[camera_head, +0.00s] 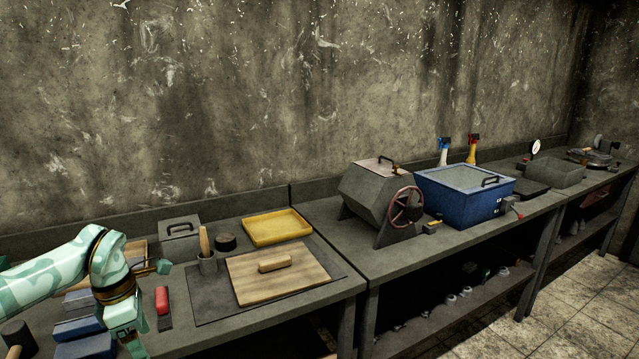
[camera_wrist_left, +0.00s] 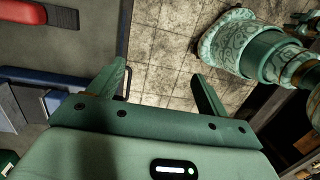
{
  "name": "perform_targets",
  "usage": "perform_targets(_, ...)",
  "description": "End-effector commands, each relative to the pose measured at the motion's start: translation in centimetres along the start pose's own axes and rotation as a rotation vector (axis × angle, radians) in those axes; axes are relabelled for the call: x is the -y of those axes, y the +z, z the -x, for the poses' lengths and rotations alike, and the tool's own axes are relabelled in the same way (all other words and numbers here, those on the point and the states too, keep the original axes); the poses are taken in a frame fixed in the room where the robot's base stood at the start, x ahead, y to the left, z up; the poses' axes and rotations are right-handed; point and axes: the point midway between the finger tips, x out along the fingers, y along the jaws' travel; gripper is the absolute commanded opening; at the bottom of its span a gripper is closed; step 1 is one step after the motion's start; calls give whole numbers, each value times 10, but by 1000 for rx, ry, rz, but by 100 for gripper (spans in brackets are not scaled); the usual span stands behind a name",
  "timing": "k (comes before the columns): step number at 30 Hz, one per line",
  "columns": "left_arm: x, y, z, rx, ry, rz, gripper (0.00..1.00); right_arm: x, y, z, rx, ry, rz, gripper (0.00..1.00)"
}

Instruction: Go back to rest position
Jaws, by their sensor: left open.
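My left arm (camera_head: 40,280) comes in from the left, pale green with dark bands, over the front left part of the workbench. Its wrist end points down near the bench's front edge, at the bottom of the head view. In the left wrist view my left gripper (camera_wrist_left: 160,88) has its two green fingers spread apart with nothing between them, over the tiled floor (camera_wrist_left: 165,50) beside the bench edge. A green patterned part of my own body shows at the upper right of that view. My right gripper is in neither view.
A red-handled tool (camera_head: 162,300) and blue blocks (camera_head: 80,325) lie near my left arm. A wooden board with a handle (camera_head: 280,272) lies on a dark mat (camera_head: 210,305). A yellow tray (camera_head: 276,227), grey drum (camera_head: 375,195) and blue box (camera_head: 460,195) stand farther along.

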Motion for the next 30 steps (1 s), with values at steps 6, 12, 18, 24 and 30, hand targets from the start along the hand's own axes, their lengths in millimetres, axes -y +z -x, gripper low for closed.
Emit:
perform_targets(6, 17, 34, -37, 146, -99, 55, 78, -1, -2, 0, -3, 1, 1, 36)
perform_targets(12, 45, 83, -90, 391, -271, 227, 78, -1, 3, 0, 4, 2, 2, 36)
perform_targets(18, 80, 134, -189, 821, -628, 916, 78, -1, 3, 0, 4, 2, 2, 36)
perform_targets(24, 97, 64, -317, 990, -788, 1911, 78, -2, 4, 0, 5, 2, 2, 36)
perform_targets(30, 161, -36, -416, 914, -710, 2597, 78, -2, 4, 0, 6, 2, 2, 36)
